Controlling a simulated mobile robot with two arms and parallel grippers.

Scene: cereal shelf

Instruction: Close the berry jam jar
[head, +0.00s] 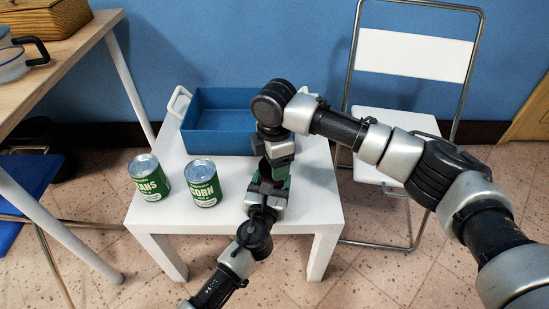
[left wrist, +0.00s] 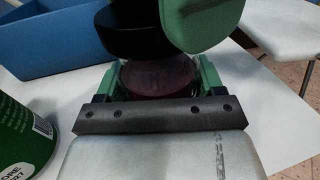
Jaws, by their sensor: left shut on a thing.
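The berry jam jar (left wrist: 158,80), clear with dark red content, stands between the green fingers of my left gripper (left wrist: 158,88), which is shut on it. In the head view my left gripper (head: 268,188) is at the right part of the white table, with the jar mostly hidden. A round black lid (left wrist: 135,32) shows above the jar's mouth, apparently apart from it and a little to the left. A green finger of my right gripper (left wrist: 205,18) overlaps the lid's right side. In the head view my right gripper (head: 275,165) points down over the jar.
A blue crate (head: 188,120) with a white handle stands at the back of the white table (head: 150,215). A beans can (head: 149,178) and a corn can (head: 203,184) stand left of my left gripper. A white folding chair (head: 405,55) is behind right. A wooden table (head: 70,45) is at left.

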